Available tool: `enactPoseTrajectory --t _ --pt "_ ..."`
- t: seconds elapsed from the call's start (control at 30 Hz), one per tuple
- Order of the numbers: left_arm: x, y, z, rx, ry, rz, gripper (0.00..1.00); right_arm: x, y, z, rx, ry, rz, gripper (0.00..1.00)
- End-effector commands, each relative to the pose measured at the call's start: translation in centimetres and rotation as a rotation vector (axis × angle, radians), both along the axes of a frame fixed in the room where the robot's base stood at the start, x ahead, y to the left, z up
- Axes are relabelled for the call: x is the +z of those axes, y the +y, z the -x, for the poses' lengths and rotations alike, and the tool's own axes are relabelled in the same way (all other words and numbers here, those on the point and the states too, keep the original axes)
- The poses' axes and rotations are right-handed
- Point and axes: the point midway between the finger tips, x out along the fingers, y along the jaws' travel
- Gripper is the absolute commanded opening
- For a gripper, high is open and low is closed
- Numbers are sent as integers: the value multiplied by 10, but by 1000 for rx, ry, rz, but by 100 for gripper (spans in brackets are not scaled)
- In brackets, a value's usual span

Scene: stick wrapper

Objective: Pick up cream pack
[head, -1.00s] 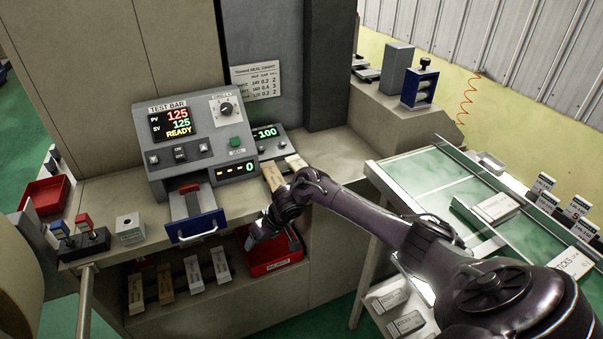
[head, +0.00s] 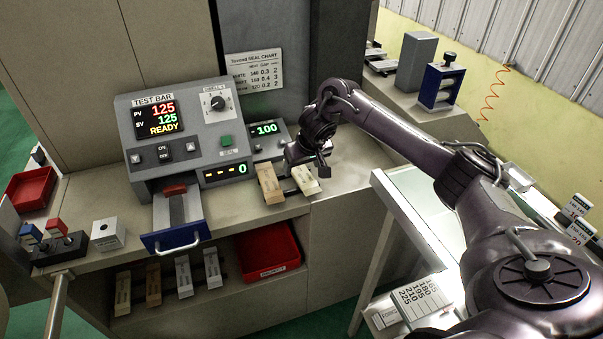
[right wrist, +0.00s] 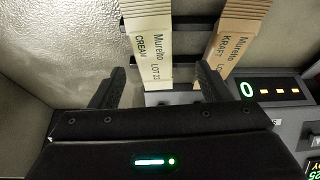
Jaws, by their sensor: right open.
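The cream pack (head: 304,179) is a pale flat stick pack lying on a dark rack at the counter's front edge, beside the test machine. In the right wrist view the cream pack (right wrist: 153,50) reads "Murelto CREAM". The browner kraft pack (head: 269,184) lies to its left; it also shows in the right wrist view (right wrist: 236,42), to the right. My right gripper (head: 308,165) is just above and behind the packs. In the right wrist view my right gripper (right wrist: 157,84) is open, its fingers on either side of the cream pack's near end. My left gripper is out of view.
A red bin (head: 268,252) and several sample packs sit on the shelf below. A white-framed table (head: 425,210) stands to the right.

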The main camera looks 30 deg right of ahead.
Motion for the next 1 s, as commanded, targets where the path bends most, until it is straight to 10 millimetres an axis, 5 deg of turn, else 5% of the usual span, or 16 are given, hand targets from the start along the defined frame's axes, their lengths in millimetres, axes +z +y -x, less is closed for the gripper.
enactPoseTrajectory --t 0.1,0.23,0.4,0.53,0.9,1.0 --pt "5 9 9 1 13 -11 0 -17 -6 -6 -4 4 2 71" --pt "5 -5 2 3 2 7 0 -32 -5 -13 -1 2 -1 71" --pt "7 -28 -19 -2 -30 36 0 -37 -6 -15 0 0 1 71" --pt "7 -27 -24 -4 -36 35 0 -36 -6 -15 0 0 0 71" --pt "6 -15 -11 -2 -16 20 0 -36 -6 -15 0 0 1 24" --pt "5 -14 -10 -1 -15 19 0 -36 -6 -15 -1 0 1 23"
